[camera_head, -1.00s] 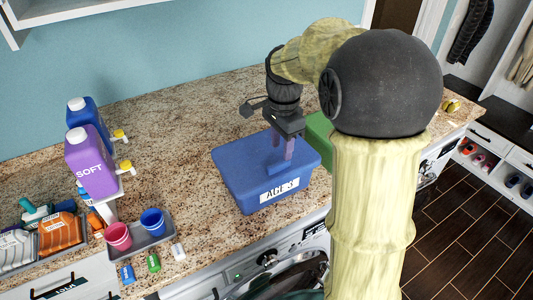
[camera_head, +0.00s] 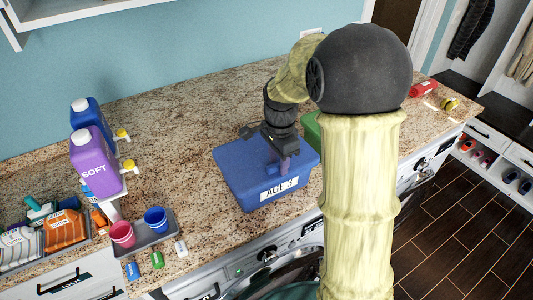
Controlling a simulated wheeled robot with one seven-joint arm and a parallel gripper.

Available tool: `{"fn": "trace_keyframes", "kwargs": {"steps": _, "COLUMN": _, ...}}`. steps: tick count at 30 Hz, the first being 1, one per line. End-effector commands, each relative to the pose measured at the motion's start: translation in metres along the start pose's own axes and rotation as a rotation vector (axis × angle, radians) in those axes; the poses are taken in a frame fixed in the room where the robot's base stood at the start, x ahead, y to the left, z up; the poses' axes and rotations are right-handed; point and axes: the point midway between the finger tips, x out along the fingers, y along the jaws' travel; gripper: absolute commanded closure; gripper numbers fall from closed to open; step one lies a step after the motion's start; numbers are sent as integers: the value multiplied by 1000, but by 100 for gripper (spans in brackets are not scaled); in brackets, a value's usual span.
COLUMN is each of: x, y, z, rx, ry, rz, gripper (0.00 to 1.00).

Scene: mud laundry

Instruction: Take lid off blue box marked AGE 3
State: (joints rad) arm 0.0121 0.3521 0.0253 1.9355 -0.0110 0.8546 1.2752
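The blue box (camera_head: 243,195) stands on the granite counter with its white AGE 3 label (camera_head: 279,189) facing the front. Its blue lid (camera_head: 239,162) covers the top, and I see no gap between lid and box. My gripper (camera_head: 279,166) points down at the right part of the lid, with its fingertips at or just above the lid's middle. The fingers overlap in this view, and the lid's handle, if any, is hidden behind them. I cannot tell whether they are open or shut on something.
A green box (camera_head: 312,128) stands close behind the blue box on the right, partly hidden by my arm. Purple SOFT (camera_head: 95,160) and blue (camera_head: 87,113) jugs, and a tray (camera_head: 160,236) with cups, stand to the left. A red item (camera_head: 424,89) lies far right.

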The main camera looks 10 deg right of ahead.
Motion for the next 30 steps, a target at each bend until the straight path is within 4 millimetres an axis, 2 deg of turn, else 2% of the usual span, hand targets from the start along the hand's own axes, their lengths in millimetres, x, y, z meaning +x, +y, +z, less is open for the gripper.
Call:
{"fn": "trace_keyframes", "kwargs": {"steps": 11, "x": 0, "y": 0, "z": 0, "rx": 0, "ry": 0, "rz": 0, "gripper": 60}}
{"fn": "trace_keyframes", "kwargs": {"steps": 18, "x": 0, "y": 0, "z": 0, "rx": 0, "ry": 0, "rz": 0, "gripper": 100}}
{"fn": "trace_keyframes", "kwargs": {"steps": 30, "x": -6, "y": -1, "z": -1, "rx": 0, "ry": 2, "rz": -5, "gripper": 100}}
